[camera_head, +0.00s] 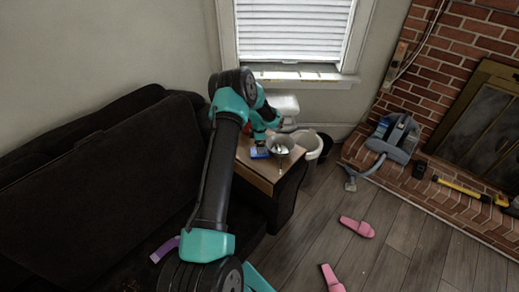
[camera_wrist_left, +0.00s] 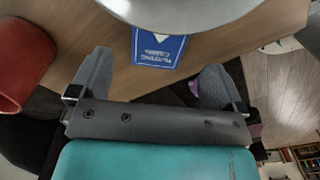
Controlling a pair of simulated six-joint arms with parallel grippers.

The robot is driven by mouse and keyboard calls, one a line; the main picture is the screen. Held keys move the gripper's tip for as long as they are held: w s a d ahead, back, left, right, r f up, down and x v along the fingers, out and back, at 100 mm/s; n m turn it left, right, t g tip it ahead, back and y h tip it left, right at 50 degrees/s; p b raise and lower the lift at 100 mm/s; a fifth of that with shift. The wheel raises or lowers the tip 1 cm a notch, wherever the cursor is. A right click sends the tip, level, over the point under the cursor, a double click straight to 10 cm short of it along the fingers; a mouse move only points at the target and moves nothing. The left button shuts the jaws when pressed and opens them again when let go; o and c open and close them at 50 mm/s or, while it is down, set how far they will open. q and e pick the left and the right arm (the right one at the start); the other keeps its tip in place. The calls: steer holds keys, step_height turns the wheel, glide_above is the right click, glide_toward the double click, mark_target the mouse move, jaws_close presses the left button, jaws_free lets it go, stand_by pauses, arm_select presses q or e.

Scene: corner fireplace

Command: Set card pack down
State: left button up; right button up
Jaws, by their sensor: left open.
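The blue card pack (camera_head: 259,152) lies on the wooden side table (camera_head: 260,170), beside a metal bowl (camera_head: 281,145). In the left wrist view the card pack (camera_wrist_left: 158,48) lies flat, its far end covered by the bowl (camera_wrist_left: 180,12). My left gripper (camera_wrist_left: 157,62) is open, its two fingers apart on either side of the pack with clear gaps to it. In the head view the left gripper is mostly hidden by its own wrist above the table. My right gripper is not in view.
A red cup (camera_wrist_left: 22,62) stands left of the gripper in the wrist view. A dark sofa (camera_head: 80,190) borders the table's left side. A white bin (camera_head: 311,146) stands beyond the table. Pink slippers (camera_head: 357,227) lie on the wooden floor.

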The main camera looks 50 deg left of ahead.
arm_select(q)
step_height(320, 180, up, 7)
stand_by(0.3)
steer(key=shift+f, duration=0.1)
stand_by(0.4)
